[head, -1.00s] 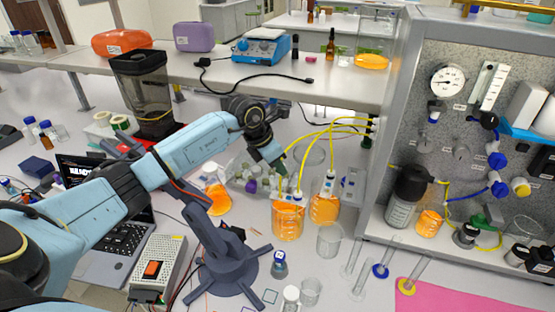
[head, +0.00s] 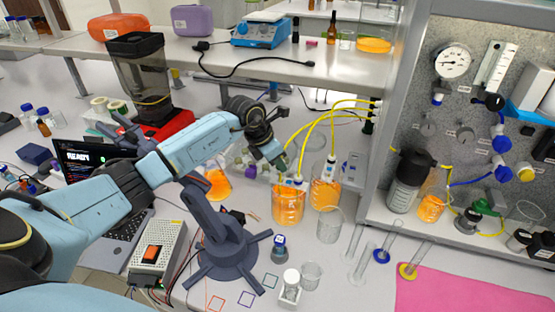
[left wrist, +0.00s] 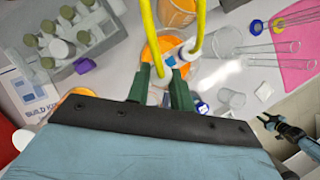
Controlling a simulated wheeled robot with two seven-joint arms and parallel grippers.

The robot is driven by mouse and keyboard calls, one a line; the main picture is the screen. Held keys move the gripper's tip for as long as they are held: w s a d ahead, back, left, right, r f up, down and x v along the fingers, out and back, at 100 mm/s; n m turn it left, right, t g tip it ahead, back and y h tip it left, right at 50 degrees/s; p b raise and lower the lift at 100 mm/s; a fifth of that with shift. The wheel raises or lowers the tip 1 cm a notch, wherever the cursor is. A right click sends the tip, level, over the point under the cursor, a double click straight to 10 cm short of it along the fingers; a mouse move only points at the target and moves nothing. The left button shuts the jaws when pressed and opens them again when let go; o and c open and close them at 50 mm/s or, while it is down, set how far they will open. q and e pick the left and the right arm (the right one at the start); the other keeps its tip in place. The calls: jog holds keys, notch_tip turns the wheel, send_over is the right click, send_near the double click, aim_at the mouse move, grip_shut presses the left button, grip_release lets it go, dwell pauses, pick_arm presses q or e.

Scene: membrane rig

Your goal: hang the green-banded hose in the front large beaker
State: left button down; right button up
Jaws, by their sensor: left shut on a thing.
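The front large beaker (head: 288,207) holds orange liquid and stands in the middle of the bench. My left gripper (head: 281,166) is above its rim. In the left wrist view, the left gripper (left wrist: 161,90) is shut on the white fitting at the end of a yellow hose (left wrist: 147,22). The fingers hide its end, and I cannot make out a green band. Another yellow hose (left wrist: 198,25) ends in a white fitting just right of it, at the same beaker. What looks like my right gripper (left wrist: 270,122) is at the lower right, too small to judge.
A second orange beaker (head: 326,193) with a yellow hose stands right behind the front one. An empty beaker (head: 329,226) is close on the right. A dark blue stand (head: 222,235) is at the left front. A rack of vials (left wrist: 75,40) lies left of the gripper.

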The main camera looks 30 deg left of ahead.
aim_at(278, 171)
pick_arm(q)
jog(key=shift+f+b, duration=1.05)
jog(key=shift+f, duration=1.05)
jog(key=c, duration=1.1)
grip_release()
jog(key=shift+c, duration=0.2)
jog(key=b+v, duration=0.2)
jog(key=v, duration=1.1)
jog(key=shift+r, duration=0.25)
